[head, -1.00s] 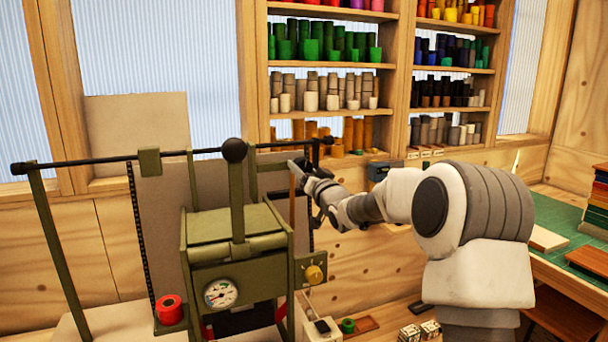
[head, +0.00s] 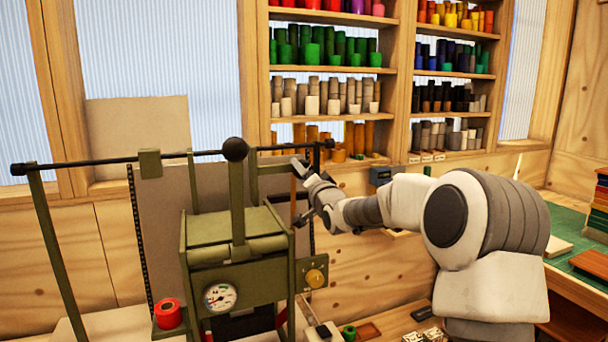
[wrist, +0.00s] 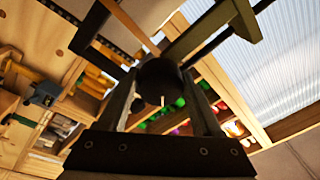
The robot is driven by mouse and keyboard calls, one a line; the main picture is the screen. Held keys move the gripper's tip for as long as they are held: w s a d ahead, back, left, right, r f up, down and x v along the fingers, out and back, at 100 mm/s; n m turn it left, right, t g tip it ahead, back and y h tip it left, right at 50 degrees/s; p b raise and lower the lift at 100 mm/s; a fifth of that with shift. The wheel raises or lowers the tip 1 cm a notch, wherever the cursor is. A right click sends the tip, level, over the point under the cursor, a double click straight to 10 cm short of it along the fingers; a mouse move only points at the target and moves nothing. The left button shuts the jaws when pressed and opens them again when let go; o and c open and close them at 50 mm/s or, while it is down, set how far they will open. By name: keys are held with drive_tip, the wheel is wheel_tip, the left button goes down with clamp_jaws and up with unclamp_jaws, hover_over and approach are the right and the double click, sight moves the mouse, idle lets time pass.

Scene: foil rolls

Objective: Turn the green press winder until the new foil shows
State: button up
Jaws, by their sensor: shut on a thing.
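The green press (head: 235,255) stands left of centre in the head view, with a round dial on its front and a black ball-topped lever (head: 235,150). My gripper (head: 303,175) is at the press's upper right side, below the black bar. In the wrist view my gripper (wrist: 162,100) has its two fingers on either side of a dark round knob (wrist: 160,78), and is shut on it; it appears to be the winder's knob. The winder's crank is mostly hidden in the head view. I cannot tell which foil shows on the press.
Shelves of coloured rolls (head: 325,85) stand behind. A green-topped bench (head: 565,225) is at the right.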

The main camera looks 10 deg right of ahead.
drive_tip(key=o, duration=1.4)
drive_tip(key=shift+c, duration=0.2)
drive_tip(key=b+v, duration=0.1)
drive_tip(key=v, duration=1.6)
drive_tip(key=shift+s+b, duration=0.2)
drive_tip(key=shift+b, duration=0.15)
drive_tip(key=shift+r, duration=0.1)
